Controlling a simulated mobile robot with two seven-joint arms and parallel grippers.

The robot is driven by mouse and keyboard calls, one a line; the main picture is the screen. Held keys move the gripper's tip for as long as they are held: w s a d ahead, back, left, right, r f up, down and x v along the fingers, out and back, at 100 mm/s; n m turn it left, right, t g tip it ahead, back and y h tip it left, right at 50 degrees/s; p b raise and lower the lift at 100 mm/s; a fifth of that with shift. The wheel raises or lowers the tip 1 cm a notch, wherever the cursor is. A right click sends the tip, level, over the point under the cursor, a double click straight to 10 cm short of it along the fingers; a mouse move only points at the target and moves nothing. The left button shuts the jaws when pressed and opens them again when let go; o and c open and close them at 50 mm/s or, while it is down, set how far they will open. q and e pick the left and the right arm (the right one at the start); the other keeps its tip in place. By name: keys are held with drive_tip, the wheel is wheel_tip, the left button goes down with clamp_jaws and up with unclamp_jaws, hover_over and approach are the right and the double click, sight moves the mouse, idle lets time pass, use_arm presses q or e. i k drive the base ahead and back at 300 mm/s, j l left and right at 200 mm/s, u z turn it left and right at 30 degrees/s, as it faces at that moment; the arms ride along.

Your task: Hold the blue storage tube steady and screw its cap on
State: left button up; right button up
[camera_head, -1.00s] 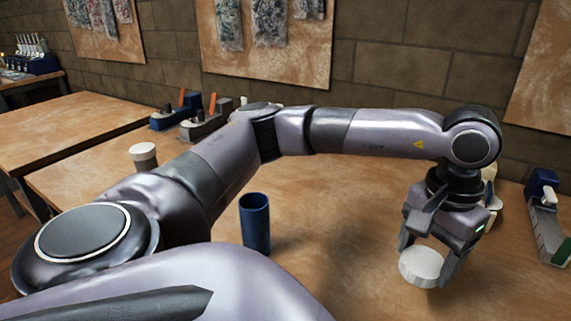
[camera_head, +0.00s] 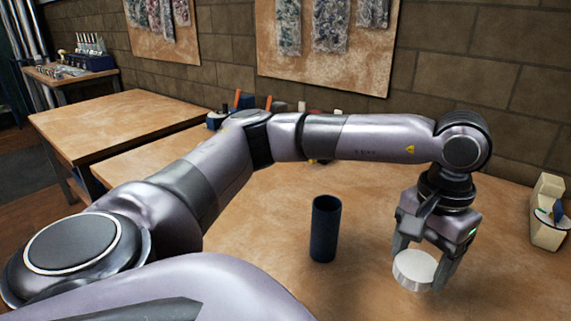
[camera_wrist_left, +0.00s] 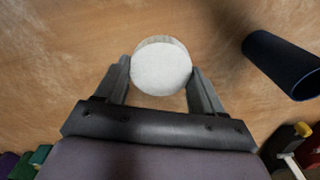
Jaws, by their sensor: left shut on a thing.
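The blue storage tube (camera_head: 324,228) stands upright and open-topped on the table, left of my left gripper. It also shows at the right of the left wrist view (camera_wrist_left: 284,62). My left gripper (camera_head: 422,264) points down and is shut on the round white cap (camera_head: 413,271). In the left wrist view the cap (camera_wrist_left: 162,68) sits between the two fingertips, its flat face toward the camera. The cap is apart from the tube. Whether the cap touches the table is hard to tell. My right gripper is not in view.
The wooden table (camera_head: 270,270) is clear around the tube. A cream device (camera_head: 547,212) stands at the right edge. Tools with orange handles (camera_head: 237,99) sit behind my arm. Another wooden table (camera_head: 120,125) stands at the left, and a brick wall (camera_head: 450,60) closes the back.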

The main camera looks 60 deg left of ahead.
sight(325, 226)
drive_tip(key=k+j+u, duration=0.2)
drive_tip(key=u, duration=0.15)
drive_tip(key=k+j+u, duration=0.35)
drive_tip(key=l, duration=0.1)
